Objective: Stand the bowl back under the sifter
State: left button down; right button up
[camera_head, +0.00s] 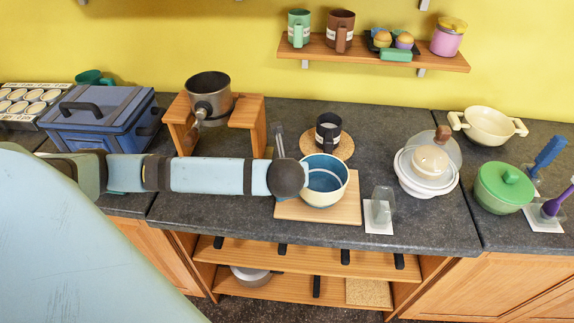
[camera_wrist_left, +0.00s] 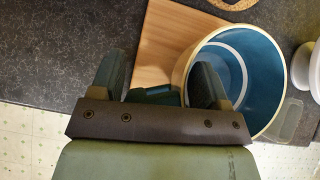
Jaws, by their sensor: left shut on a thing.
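The bowl (camera_head: 338,197), cream outside and blue inside, is upright at the wooden board (camera_head: 290,210) on the counter. It also shows in the left wrist view (camera_wrist_left: 262,62). The sifter (camera_head: 208,88), a grey metal pan shape, sits in a wooden stand (camera_head: 248,112) at the back left, with open space below it. My left gripper (camera_wrist_left: 158,70) is at the bowl's left side, shut on a dark teal part there that looks like its handle. The far end of my left arm hides part of this in the head view. My right gripper is out of view.
A clear object on a white card (camera_head: 380,208) and a white lidded pot (camera_head: 425,170) stand to the right. A blue box (camera_head: 98,118) stands left of the stand.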

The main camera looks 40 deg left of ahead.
pick_arm(q)
jog(key=shift+f, duration=1.3)
jog(key=shift+c, duration=0.5)
grip_release()
jog(key=shift+f, duration=0.1)
